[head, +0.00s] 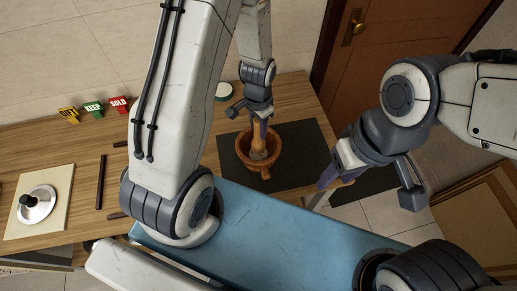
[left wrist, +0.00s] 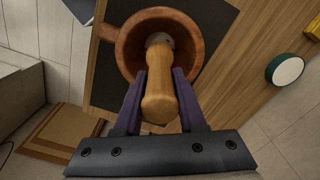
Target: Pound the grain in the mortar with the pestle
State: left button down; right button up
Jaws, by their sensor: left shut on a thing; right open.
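A brown mortar (head: 242,148) with a side handle stands on a dark mat (head: 296,140) on the wooden table. In the left wrist view the mortar (left wrist: 125,48) lies just beyond my fingers. My left gripper (head: 260,126) is above the mortar and shut on the wooden pestle (head: 258,145). In the left wrist view the pestle (left wrist: 159,98) sits between the purple fingers, its far end inside the mortar. The grain is hard to make out behind the pestle. My right gripper (head: 328,180) is open and empty near the table's front right corner, apart from the mortar.
A round green-and-white object (head: 224,91) stands behind the mortar. Signs (head: 94,109) stand at the back left. Dark sticks (head: 101,182) lie on the table. A door (head: 370,70) is behind.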

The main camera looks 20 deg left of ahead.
pick_arm(q)
jog(key=shift+f, duration=0.1)
notch_tip(320, 180, down, 4)
jog(key=b, duration=0.3)
notch_tip(320, 180, up, 4)
jog(key=p, duration=0.3)
jog(key=shift+f, duration=0.15)
dwell(0.4)
notch_tip(320, 180, down, 4)
jog(key=b, duration=0.3)
notch_tip(320, 180, up, 4)
jog(key=p, duration=0.3)
jog(key=shift+r+p, duration=0.2)
jog(key=shift+p, duration=0.1)
jog(key=shift+f, duration=0.2)
